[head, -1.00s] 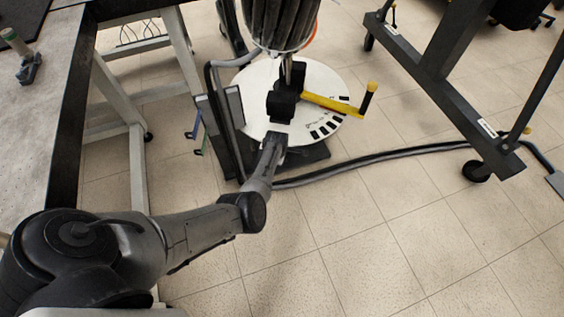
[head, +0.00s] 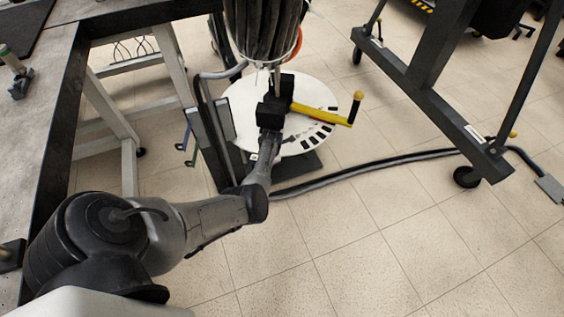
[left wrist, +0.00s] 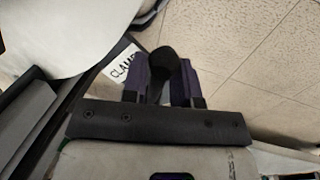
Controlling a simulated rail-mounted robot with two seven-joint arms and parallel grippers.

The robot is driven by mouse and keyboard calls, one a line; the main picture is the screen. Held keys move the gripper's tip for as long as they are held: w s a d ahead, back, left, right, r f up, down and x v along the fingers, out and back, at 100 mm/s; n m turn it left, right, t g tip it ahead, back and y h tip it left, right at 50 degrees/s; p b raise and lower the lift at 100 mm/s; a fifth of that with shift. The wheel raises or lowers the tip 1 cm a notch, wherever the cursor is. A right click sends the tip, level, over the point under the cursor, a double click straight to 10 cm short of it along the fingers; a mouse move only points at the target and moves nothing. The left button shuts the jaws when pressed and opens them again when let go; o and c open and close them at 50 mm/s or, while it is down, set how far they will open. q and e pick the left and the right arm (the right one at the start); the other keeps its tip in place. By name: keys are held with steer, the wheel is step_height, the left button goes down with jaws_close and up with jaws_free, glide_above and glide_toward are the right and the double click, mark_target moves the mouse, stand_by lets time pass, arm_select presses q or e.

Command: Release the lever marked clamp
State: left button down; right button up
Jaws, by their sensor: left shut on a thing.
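The dark clamp lever (left wrist: 162,65) stands between the purple fingers of my left gripper (left wrist: 165,80) in the left wrist view. The fingers are shut on it, one on each side. A white label (left wrist: 122,68) reading "CLAM", its end hidden, is just left of the lever. In the head view my left gripper (head: 272,108) is beside the post above the white round plate (head: 240,95). Its fingertips and the lever are hard to make out there. My right gripper is not in view.
A yellow crank handle (head: 325,114) sticks out to the right over the plate. A dark bundled column (head: 262,30) hangs above. A cable (head: 375,162) crosses the floor to the right. A wheeled dark frame (head: 425,95) stands right, a workbench (head: 40,130) left.

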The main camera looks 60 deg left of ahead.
arm_select(q)
steer(key=shift+s+f, duration=0.1)
stand_by(0.4)
steer(key=c, duration=0.9)
jaws_free()
steer(key=shift+a, duration=0.15)
step_height(320, 180, up, 14)
steer(key=d+p, duration=0.2)
steer(key=p, duration=0.6)
steer(key=shift+d+f, duration=0.15)
steer(key=shift+d, duration=0.25)
steer(key=shift+s, duration=0.1)
